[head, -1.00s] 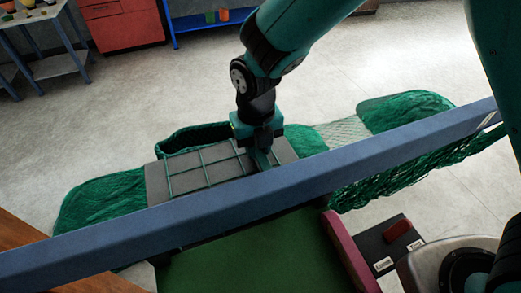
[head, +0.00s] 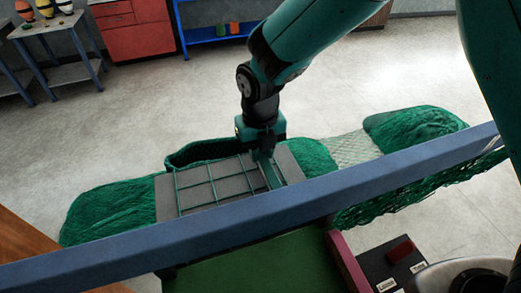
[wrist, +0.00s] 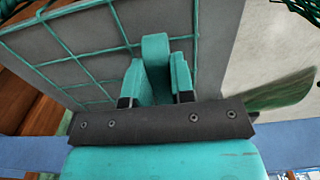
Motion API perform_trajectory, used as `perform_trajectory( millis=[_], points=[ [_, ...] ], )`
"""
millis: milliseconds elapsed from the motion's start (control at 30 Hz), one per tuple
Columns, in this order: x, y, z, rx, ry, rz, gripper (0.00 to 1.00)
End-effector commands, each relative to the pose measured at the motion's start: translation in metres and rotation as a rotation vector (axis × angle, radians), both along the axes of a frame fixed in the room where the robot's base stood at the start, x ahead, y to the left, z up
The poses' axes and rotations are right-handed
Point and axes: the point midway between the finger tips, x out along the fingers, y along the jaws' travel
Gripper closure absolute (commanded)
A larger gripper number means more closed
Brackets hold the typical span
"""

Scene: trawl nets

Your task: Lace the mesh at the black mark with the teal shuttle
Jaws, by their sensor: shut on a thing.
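My gripper (head: 264,152) points down over the right part of a grey board (head: 166,198). In the wrist view its teal fingers (wrist: 157,72) are closed on the teal shuttle (wrist: 155,50), which sits between them. The shuttle (head: 270,172) shows below the fingers in the head view, close to the right side of the mesh. The mesh (head: 211,181) is a green square grid in front of the board; it also shows at upper left in the wrist view (wrist: 92,50). I cannot make out a black mark. Whether the shuttle touches the mesh is unclear.
A blue beam (head: 240,218) crosses in front of the board and hides its lower edge. Green netting lies at left (head: 105,212) and right (head: 415,125). A green surface (head: 260,265) and a dark panel with a red part (head: 401,250) are nearer.

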Motion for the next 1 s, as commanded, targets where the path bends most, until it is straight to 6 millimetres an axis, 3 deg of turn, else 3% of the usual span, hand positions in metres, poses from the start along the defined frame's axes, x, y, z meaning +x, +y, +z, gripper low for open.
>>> perform_trajectory(
  millis=[33, 1000],
  points=[
    [0.0, 0.0, 0.01, 0.0, -0.001, 0.0, 1.0],
    [0.0, 0.0, 0.101, 0.0, -0.001, 0.0, 1.0]
  ],
)
